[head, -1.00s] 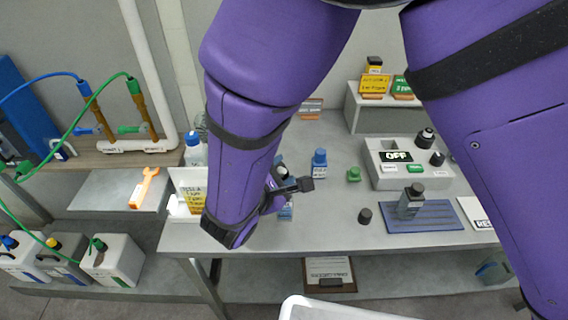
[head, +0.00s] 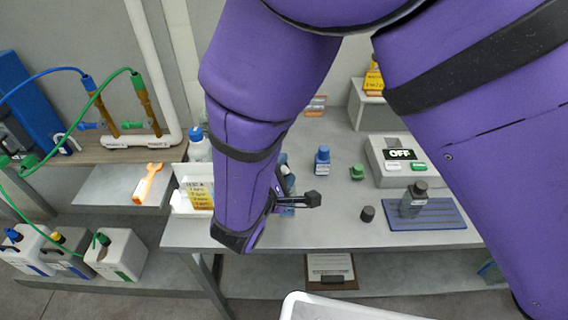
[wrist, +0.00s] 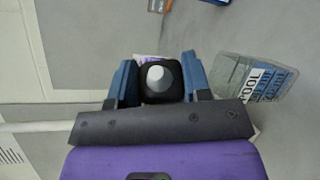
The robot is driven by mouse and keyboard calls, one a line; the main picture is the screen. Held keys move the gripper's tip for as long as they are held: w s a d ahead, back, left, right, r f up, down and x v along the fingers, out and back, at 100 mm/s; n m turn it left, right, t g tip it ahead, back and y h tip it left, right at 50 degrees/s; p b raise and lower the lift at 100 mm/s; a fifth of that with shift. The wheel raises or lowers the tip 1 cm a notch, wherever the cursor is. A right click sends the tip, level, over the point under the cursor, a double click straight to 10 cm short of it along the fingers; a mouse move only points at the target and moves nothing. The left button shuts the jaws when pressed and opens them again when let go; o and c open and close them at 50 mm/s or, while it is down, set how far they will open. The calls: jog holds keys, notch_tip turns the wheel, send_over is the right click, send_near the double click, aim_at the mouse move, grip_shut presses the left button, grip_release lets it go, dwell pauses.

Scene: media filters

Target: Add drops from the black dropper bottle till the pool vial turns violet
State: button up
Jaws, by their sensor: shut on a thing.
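My gripper (wrist: 160,66) is shut on the black dropper bottle (wrist: 152,94) in the wrist view. Its pale tip faces the camera, between the blue fingers. A greyish see-through container marked POOL (wrist: 246,76), apparently the pool vial, is to the right of the fingers there, apart from the bottle. Its liquid colour cannot be told. In the head view my gripper (head: 287,190) is largely hidden behind my purple arm, above the front left of the bench; I cannot clearly make out the held bottle or the pool vial there.
A grey bottle with a black cap (head: 413,198) stands on a blue mat (head: 440,217). A loose black cap (head: 367,213) lies left of it. A blue bottle (head: 322,160), a green cap (head: 357,172) and a box reading OFF (head: 380,160) are behind.

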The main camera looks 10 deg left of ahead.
jog(key=shift+a+f+m+t, duration=0.1)
jog(key=shift+f+m+t, duration=0.55)
jog(key=shift+m, duration=0.65)
jog(key=shift+r, duration=0.1)
dwell(3.9)
jog(key=r+n+g, duration=0.1)
jog(key=n, duration=0.1)
jog(key=shift+r+n, duration=0.15)
jog(key=shift+n, duration=0.25)
jog(key=shift+n+g, duration=0.3)
jog(key=shift+g, duration=0.05)
jog(key=n, duration=0.1)
jog(key=r+n+g+h, duration=0.1)
jog(key=n, duration=0.1)
jog(key=shift+s+d+g, duration=0.1)
jog(key=shift+d+g, duration=0.2)
jog(key=shift+d, duration=0.05)
jog(key=shift+s+r+n+h, duration=0.1)
jog(key=shift+n+h, duration=0.3)
jog(key=shift+n, duration=0.1)
